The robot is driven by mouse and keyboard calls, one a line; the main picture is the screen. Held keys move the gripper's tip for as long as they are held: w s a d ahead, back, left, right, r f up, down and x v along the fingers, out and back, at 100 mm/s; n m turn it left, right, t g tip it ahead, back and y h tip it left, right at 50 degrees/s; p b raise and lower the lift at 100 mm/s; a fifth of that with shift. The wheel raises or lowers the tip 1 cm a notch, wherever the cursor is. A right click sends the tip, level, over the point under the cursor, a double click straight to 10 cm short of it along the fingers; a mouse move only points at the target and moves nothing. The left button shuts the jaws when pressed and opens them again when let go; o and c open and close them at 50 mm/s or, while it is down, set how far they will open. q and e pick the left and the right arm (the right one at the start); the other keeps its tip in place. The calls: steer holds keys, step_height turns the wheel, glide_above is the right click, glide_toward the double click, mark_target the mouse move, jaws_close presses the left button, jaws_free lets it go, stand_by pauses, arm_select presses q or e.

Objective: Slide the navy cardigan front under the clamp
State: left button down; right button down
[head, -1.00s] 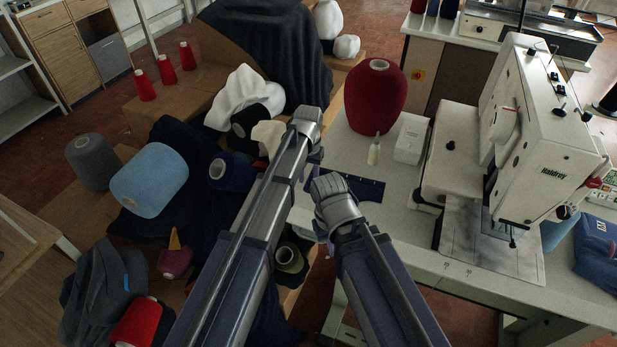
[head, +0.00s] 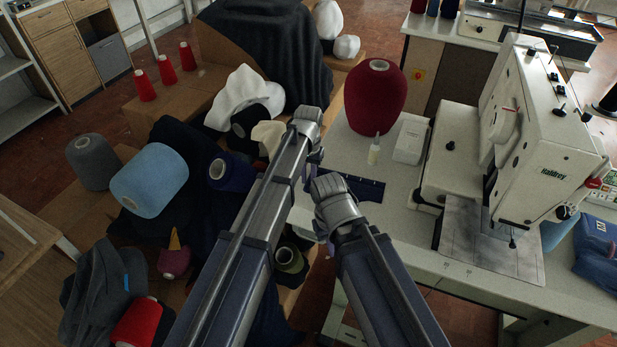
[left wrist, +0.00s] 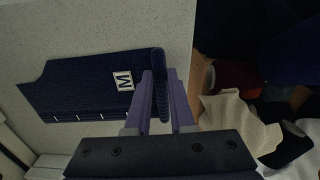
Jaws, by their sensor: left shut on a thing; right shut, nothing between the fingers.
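The navy cardigan front (head: 366,188) lies flat on the pale table, left of the buttonhole machine. In the left wrist view the navy piece (left wrist: 75,88) shows a white "M" label, a ribbed edge and several pale marks along one side. My left gripper (head: 314,168) is shut on that ribbed edge; its purple fingers (left wrist: 162,105) stand on either side of it. My right gripper (head: 322,226) is shut and empty, lower and nearer, at the table's left edge. The clamp area (head: 512,238) is under the machine head, above a grey metal plate (head: 470,245), apart from the fabric.
The white machine (head: 545,150) stands at the right. A dark red cone (head: 376,95), a small bottle (head: 374,150) and a white box (head: 410,138) stand behind the fabric. The table between fabric and plate is clear. Boxes with yarn cones, including a light blue one (head: 150,180), fill the left.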

arm_select(q)
steer(key=shift+r, duration=0.1)
steer(key=shift+r+p, duration=2.45)
steer(key=shift+p, duration=0.1)
steer(key=shift+s, duration=0.1)
